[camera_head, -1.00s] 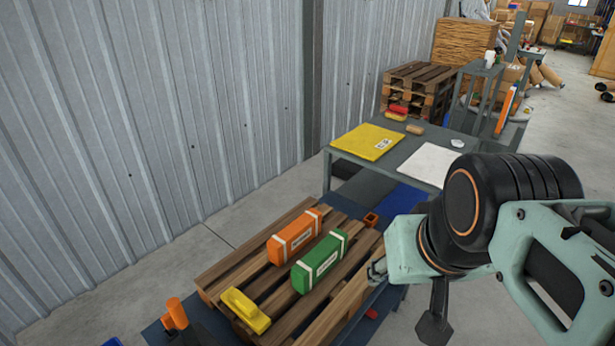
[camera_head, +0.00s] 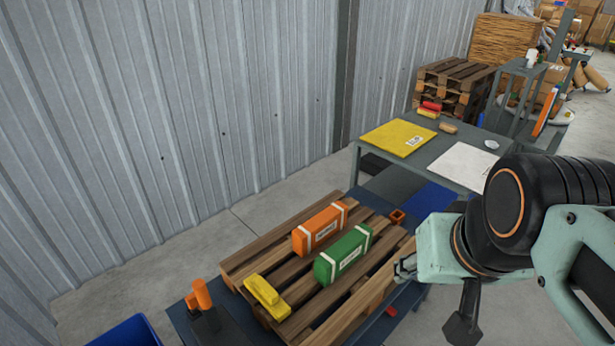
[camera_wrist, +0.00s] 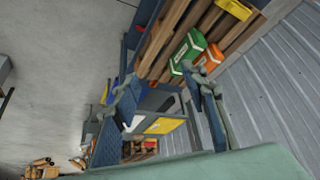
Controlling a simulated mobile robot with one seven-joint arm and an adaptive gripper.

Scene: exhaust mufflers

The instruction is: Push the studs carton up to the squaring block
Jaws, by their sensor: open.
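An orange carton (camera_head: 320,229) and a green carton (camera_head: 342,256) with white bands lie side by side on a wooden pallet (camera_head: 247,256). Their labels are too small to read, so I cannot tell which is the studs carton. A yellow stepped block (camera_head: 266,296), possibly the squaring block, sits apart from both, nearer the pallet's front-left edge. My gripper (camera_head: 404,268) is open and empty, right of the green carton and apart from it. In the wrist view its spread fingers (camera_wrist: 166,92) frame the green carton (camera_wrist: 188,52), the orange carton (camera_wrist: 210,58) and the yellow block (camera_wrist: 236,9) beyond.
The pallet rests on a dark blue surface (camera_head: 178,318). An orange-handled tool (camera_head: 202,295) stands left of the pallet, with a blue bin (camera_head: 128,332) below. A grey table (camera_head: 432,155) with a yellow folder stands behind. A corrugated wall (camera_head: 150,120) closes the left side.

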